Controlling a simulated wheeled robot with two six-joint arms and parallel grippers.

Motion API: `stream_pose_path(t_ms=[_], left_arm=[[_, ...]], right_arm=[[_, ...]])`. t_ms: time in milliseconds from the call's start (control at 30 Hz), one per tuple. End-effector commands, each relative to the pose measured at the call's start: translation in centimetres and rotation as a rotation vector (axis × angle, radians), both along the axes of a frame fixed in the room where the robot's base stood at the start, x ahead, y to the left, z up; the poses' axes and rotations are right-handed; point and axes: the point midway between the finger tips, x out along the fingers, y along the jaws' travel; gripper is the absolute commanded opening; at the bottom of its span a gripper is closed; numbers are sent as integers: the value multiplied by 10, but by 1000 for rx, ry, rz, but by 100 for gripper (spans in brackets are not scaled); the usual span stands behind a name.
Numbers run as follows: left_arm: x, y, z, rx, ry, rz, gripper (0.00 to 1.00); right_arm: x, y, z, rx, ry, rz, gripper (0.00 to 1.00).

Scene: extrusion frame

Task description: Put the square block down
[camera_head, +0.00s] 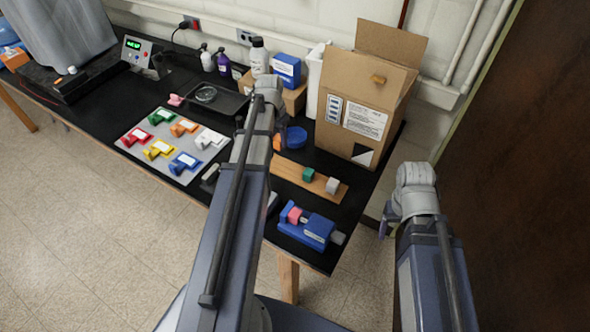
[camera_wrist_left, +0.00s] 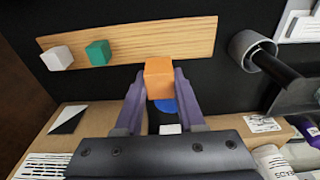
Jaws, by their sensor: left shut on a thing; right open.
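My left gripper (camera_wrist_left: 160,95) is shut on an orange square block (camera_wrist_left: 159,77), with a purple finger on each side. In the left wrist view the block overlaps the near edge of a wooden board (camera_wrist_left: 190,37); I cannot tell if it touches. The head view shows the block (camera_head: 277,142) partly hidden by my left wrist, at the left end of the board (camera_head: 290,174). A green block (camera_wrist_left: 97,53) and a white block (camera_wrist_left: 57,58) stand on the board's other half. My right gripper (camera_head: 386,222) is open and empty, off the table's right side.
A cardboard box (camera_head: 352,112) stands behind the board, with a blue round item (camera_head: 296,138) before it. A blue vise (camera_head: 307,229) with a pink piece is in front. A mat with several coloured parts (camera_head: 205,156) lies left.

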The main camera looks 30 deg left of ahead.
Motion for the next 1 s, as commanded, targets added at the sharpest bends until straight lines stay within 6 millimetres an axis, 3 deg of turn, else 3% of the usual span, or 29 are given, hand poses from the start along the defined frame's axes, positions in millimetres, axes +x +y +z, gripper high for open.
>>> stream_pose_path(t_ms=[467,767,1000], left_arm=[[1,0,-60,0,0,-3,0],[1,0,-65,0,0,-3,0],[1,0,-92,0,0,-3,0]], right_arm=[[0,0,-60,-1,0,5,72],[0,0,-65,-1,0,4,72],[0,0,-92,-1,0,3,72]])
